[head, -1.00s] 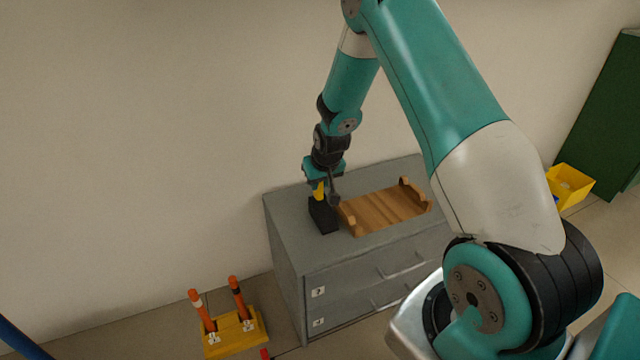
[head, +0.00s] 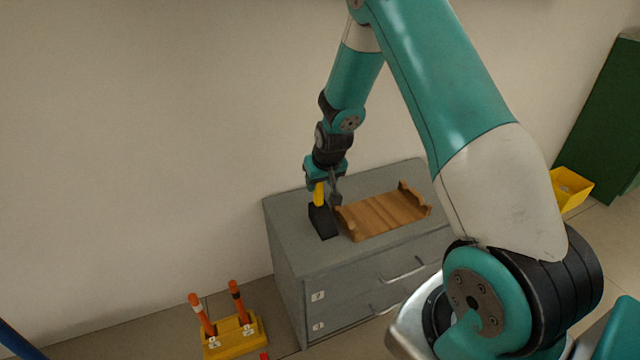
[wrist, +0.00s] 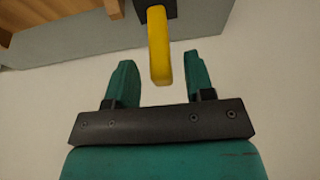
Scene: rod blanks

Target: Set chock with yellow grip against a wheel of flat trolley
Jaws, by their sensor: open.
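The chock (head: 322,220) is a dark wedge with an upright yellow grip (head: 319,194). It stands on top of a grey drawer cabinet, just left of a wooden tray. My gripper (head: 327,183) is over the chock, its fingers around the height of the yellow grip. In the wrist view my gripper (wrist: 160,82) is open, and the yellow grip (wrist: 158,45) reaches in between the two teal fingers with space on both sides. The dark chock body shows only at the top edge there. I see no flat trolley in these frames.
The wooden tray (head: 383,215) lies close beside the chock on the grey cabinet (head: 290,235). A yellow stand (head: 234,338) with orange posts is on the floor at left. A yellow bin (head: 570,188) and a green cabinet (head: 605,125) are at right. The wall is close behind.

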